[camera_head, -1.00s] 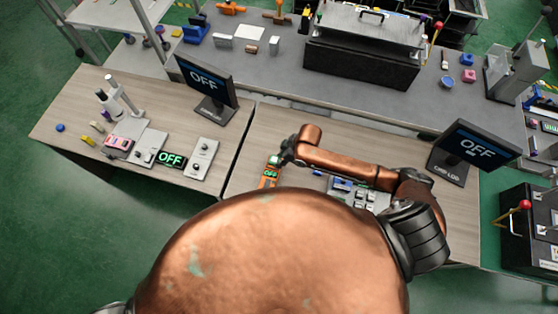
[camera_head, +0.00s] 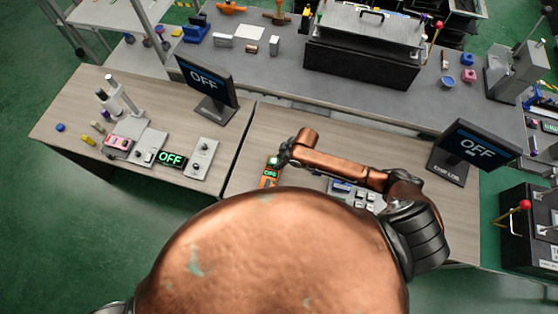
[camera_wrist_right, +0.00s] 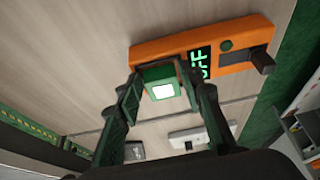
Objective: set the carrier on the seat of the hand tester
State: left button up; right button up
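The carrier (camera_wrist_right: 162,84) is a small green block with a white square on its face. In the right wrist view it sits between the fingers of my right gripper (camera_wrist_right: 160,82), which look shut on its sides. The hand tester (camera_wrist_right: 225,50) is an orange bar with a green OFF display and a dark lever at one end. The carrier is over its other end; whether it touches the seat, hidden behind it, I cannot tell. In the head view the tester (camera_head: 268,180) lies on the wooden table, with my right gripper (camera_head: 280,158) at its far end. My left gripper is not in view.
A grey keypad-like fixture (camera_head: 362,198) lies right of the tester under my right arm. An OFF monitor (camera_head: 472,148) stands further right. The left table (camera_head: 70,105) holds another fixture with an OFF display (camera_head: 171,159). Bare wood lies behind the tester.

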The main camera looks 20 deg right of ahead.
jog(key=shift+o, duration=1.3)
jog(key=v, duration=1.2)
jog(key=shift+a+r, duration=0.1)
jog(key=shift+r, duration=0.05)
